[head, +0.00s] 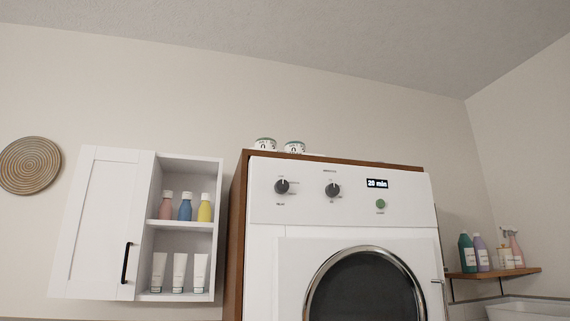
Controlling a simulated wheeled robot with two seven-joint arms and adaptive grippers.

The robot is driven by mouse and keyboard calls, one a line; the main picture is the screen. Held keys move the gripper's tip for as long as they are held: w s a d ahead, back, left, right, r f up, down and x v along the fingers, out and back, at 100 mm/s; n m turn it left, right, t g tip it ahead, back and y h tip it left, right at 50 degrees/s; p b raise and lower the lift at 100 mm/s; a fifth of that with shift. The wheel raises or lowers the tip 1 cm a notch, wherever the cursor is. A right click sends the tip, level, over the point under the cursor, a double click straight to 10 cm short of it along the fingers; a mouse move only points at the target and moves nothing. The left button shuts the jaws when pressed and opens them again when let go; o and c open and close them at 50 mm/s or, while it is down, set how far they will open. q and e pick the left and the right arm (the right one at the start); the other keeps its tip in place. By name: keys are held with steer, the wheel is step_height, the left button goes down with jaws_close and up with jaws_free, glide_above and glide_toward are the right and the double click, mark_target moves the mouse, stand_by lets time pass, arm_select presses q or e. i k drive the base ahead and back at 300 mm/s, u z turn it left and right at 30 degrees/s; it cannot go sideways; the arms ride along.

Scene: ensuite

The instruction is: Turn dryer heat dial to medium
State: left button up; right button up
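A white dryer (262,248) stands in a brown wooden surround at the middle right. Its panel has two dark dials, the left dial (282,187) and the right dial (332,190). The small labels around both dials are too blurred to read surely, so I cannot tell which is the heat dial or its setting. A display (377,184) reads "20 min", with a green button (380,204) below it. The round door (365,285) appears shut. Neither of my grippers is in view.
A white wall cabinet (105,225) with open shelves of bottles (185,208) and tubes (179,272) hangs left of the dryer. Two small containers (265,145) stand on top of the surround. A wooden shelf (500,273) with several bottles is at the right.

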mark_target(281, 186)
steer(key=u, duration=1.3)
steer(key=i, duration=1.35)
steer(key=z, duration=0.6)
